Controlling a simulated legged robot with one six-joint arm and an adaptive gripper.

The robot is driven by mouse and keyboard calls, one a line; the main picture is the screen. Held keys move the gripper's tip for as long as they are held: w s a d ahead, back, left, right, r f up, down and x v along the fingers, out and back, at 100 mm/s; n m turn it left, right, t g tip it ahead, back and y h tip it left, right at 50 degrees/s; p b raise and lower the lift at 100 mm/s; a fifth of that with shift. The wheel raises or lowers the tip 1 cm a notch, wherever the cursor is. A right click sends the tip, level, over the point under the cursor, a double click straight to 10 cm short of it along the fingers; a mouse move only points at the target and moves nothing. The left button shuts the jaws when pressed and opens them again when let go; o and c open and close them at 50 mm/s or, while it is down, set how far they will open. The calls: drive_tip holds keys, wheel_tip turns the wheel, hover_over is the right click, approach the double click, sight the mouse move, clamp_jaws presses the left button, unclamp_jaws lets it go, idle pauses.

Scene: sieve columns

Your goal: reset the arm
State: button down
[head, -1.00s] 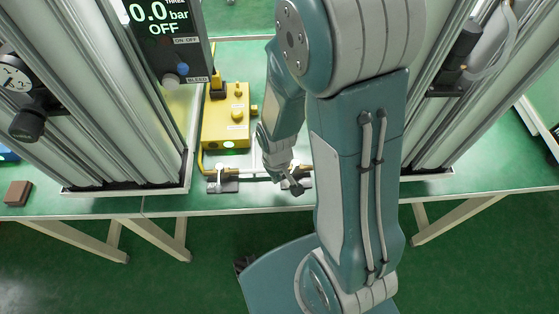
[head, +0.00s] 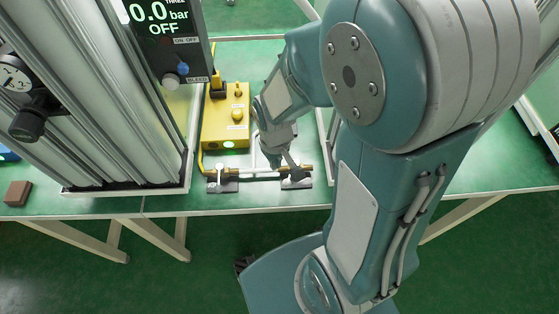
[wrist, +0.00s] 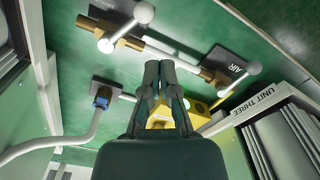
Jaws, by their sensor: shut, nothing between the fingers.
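My gripper (head: 293,172) is over the near part of the green bench, close to the pipe assembly (head: 252,175). Its tips are small in the head view. In the wrist view my gripper (wrist: 158,66) has its two dark fingers together with nothing between them. The tips point at the white pipe (wrist: 170,53) between brass fittings; whether they touch it I cannot tell. My arm is bent and covers the right part of the head view.
A yellow box (head: 226,122) stands behind the pipe. A display (head: 163,40) reads 0.0 bar OFF beside the left sieve column (head: 95,100). A brown block (head: 18,193) lies at the bench's left end. The wrist view shows a grey hose (wrist: 75,138) and a UNIT THREE label (wrist: 262,112).

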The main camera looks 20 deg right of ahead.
drive_tip(key=shift+r, duration=0.5)
drive_tip(key=s+r+m+t, duration=0.1)
drive_tip(key=s+r+t, duration=0.1)
drive_tip(key=r, duration=0.8)
drive_tip(key=s+d+r+m+t, duration=0.1)
drive_tip(key=s+r+t, duration=0.2)
drive_tip(key=r, duration=0.7)
drive_tip(key=shift+s+d+r+t, duration=0.25)
drive_tip(key=shift+s+r+t, duration=0.05)
drive_tip(key=shift+s, duration=0.7)
drive_tip(key=shift+w, duration=0.1)
